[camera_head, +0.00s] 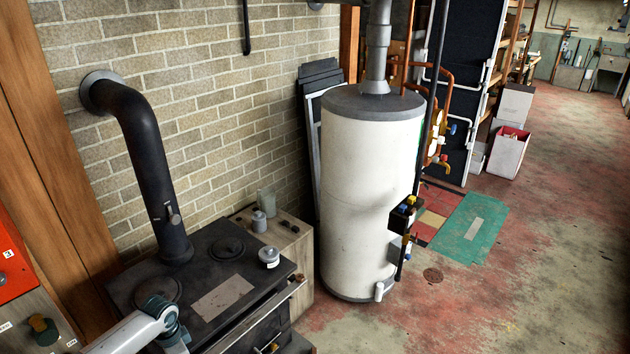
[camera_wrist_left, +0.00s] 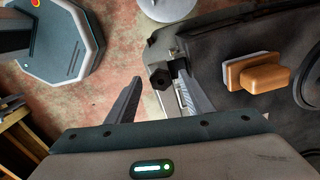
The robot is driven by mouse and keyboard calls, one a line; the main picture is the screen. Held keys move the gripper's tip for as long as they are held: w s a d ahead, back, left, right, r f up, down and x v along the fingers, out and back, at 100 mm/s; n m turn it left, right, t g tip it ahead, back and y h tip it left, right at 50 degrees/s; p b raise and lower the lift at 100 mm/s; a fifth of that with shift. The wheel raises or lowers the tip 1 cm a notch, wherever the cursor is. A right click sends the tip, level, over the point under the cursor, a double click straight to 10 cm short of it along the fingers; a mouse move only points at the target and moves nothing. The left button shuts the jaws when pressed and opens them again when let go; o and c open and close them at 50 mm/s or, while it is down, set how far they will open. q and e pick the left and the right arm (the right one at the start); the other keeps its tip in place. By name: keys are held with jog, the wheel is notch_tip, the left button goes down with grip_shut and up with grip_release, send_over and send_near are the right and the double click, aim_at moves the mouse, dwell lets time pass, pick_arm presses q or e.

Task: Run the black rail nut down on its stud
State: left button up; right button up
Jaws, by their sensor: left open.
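The black hexagonal nut (camera_wrist_left: 160,78) shows in the left wrist view, beside the dark stove's edge. My left gripper (camera_wrist_left: 156,92) is open, with one finger on each side of the nut's place in the picture. The nut appears nearer the right-hand finger, and I cannot tell whether they touch. The stud cannot be made out clearly. In the head view, my left arm comes in at the bottom left over the black stove (camera_head: 190,278); its gripper is not visible there. My right gripper is in neither view.
The stovepipe (camera_head: 148,160) rises behind. A white tank (camera_head: 365,190) stands right. Open floor (camera_head: 530,270) lies further right.

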pick_arm(q)
grip_shut()
jog(key=shift+m+b, duration=0.3)
jog(key=shift+m, duration=1.4)
jog(key=shift+f, duration=0.1)
jog(key=shift+m+b, duration=0.35)
jog(key=shift+m, duration=1.25)
jog(key=shift+m+b, duration=0.35)
jog(key=shift+m, duration=1.25)
